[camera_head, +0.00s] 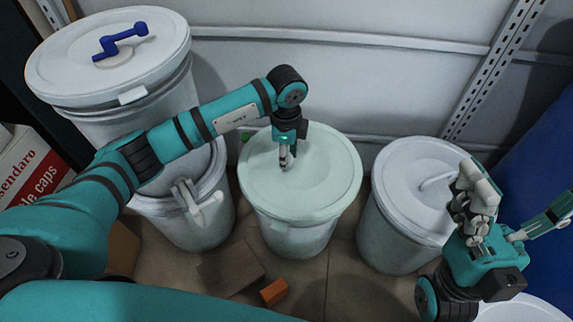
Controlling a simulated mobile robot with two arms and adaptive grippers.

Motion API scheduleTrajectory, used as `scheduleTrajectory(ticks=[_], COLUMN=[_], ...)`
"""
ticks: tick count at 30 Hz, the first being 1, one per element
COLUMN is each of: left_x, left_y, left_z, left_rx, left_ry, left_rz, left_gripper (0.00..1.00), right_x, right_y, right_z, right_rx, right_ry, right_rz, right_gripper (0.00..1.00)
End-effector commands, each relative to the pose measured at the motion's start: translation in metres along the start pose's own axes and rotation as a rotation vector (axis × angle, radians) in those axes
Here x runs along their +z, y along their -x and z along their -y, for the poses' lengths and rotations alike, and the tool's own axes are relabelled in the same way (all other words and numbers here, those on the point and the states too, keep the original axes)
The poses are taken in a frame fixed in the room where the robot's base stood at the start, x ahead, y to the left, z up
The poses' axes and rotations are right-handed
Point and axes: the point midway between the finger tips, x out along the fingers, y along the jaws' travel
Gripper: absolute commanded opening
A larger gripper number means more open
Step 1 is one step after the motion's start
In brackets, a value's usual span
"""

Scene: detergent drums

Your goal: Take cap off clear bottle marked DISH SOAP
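I see no clear bottle, DISH SOAP label or bottle cap in the head view. My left gripper (286,158) points down over the pale lid of the middle drum (320,180). Its fingers look close together, but I cannot tell whether they are shut or whether they touch the lid. My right gripper (472,190) is at the right, in front of the right drum (400,215), with its pale fingers pointing up and away. Its finger gap is unclear, and I see nothing held in it.
A lidded drum with a blue crank (119,40) stands high at back left. Below it, another drum (195,225) is partly hidden by my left arm. An orange block (273,292) lies on the floor. A box (30,170) is at left, a blue drum (540,150) at right.

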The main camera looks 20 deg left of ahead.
Motion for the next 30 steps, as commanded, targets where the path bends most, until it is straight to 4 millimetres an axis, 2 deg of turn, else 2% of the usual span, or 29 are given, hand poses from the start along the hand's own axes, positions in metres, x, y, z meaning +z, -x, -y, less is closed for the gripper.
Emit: scheduleTrajectory(ticks=[4,11,22,23,27,30], left_x=[0.0,-0.001,0.0,0.0,0.0,0.0], left_y=[-0.006,-0.037,-0.039,-0.038,-0.038,-0.038], left_z=[0.003,0.002,0.002,0.002,0.002,0.002], left_rx=[0.001,0.002,0.001,0.0,0.0,0.0], left_ry=[0.0,-0.001,-0.001,-0.001,-0.001,-0.001], left_rz=[0.0,-0.001,0.0,0.0,0.0,0.0], left_gripper=[0.0,0.0,0.0,0.33,0.52,0.53], right_x=[-0.004,0.0,0.0,0.0,0.0,0.0], right_y=[0.004,0.021,0.02,0.019,0.019,0.019], right_z=[0.0,0.0,0.0,0.0,0.0,0.0], right_rx=[0.0,0.0,0.0,0.0,0.0,0.0], right_ry=[-0.002,-0.002,-0.002,-0.002,-0.002,-0.002], right_rz=[-0.027,-0.025,-0.023,-0.023,-0.023,-0.023], right_gripper=[0.98,0.98,0.98,0.98,0.98,0.98])
